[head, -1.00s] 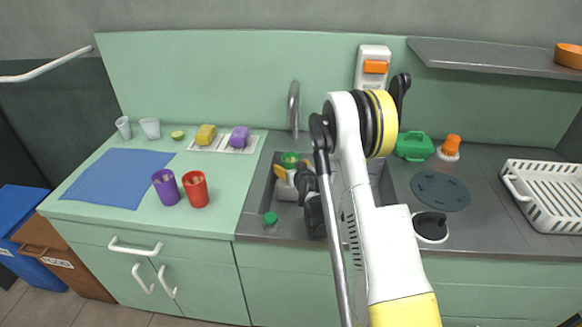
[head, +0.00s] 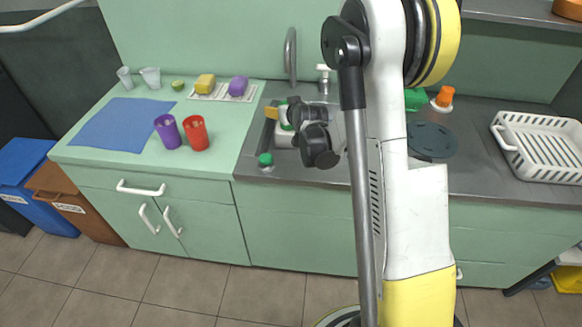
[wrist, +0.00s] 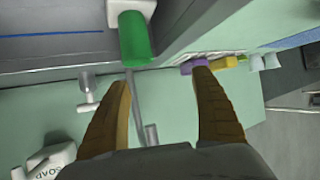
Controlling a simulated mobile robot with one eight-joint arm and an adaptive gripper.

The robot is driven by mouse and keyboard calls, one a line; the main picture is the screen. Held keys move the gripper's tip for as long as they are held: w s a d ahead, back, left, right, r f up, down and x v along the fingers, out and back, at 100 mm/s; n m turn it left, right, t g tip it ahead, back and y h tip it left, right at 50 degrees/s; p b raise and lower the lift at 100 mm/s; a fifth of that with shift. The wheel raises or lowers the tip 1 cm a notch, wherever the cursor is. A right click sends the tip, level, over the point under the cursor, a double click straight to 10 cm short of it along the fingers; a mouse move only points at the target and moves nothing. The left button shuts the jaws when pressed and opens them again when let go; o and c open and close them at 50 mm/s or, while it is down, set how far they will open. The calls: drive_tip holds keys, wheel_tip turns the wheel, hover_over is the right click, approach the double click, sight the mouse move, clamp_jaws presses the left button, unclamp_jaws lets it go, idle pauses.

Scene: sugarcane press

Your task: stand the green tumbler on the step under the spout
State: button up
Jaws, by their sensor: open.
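The green tumbler (wrist: 136,40) shows in the wrist view against a white block (wrist: 118,12), at the top of the picture. In the head view only a sliver of the tumbler (head: 286,120) shows behind my gripper, at a white body (head: 284,139) in the sink area. My gripper (wrist: 163,80) is open and empty. In the wrist view, the tumbler is above the fingertips and nearer the left finger, with a visible gap. In the head view my gripper (head: 274,110) hides most of the white body. I cannot make out the spout or the step clearly.
A tap (head: 290,55) and soap dispenser (head: 323,78) stand behind the sink. Purple (head: 170,132) and red (head: 196,134) tumblers stand left. A white rack (head: 540,145) is right. The blue cloth (head: 118,124) is bare.

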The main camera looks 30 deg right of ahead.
drive_tip(key=s+a+r+n+g+y, duration=0.1)
drive_tip(key=s+a+r, duration=0.5)
drive_tip(key=s, duration=0.2)
drive_tip(key=s+a+r+g+y, duration=0.1)
drive_tip(key=s+a+r, duration=0.45)
drive_tip(key=s, duration=0.35)
drive_tip(key=s+a+g, duration=0.1)
drive_tip(key=s+a, duration=0.1)
drive_tip(key=s, duration=0.8)
drive_tip(key=s+a+g, duration=0.2)
drive_tip(key=s, duration=0.8)
drive_tip(key=shift+a+f+n, duration=0.3)
drive_tip(key=shift+f+n, duration=0.1)
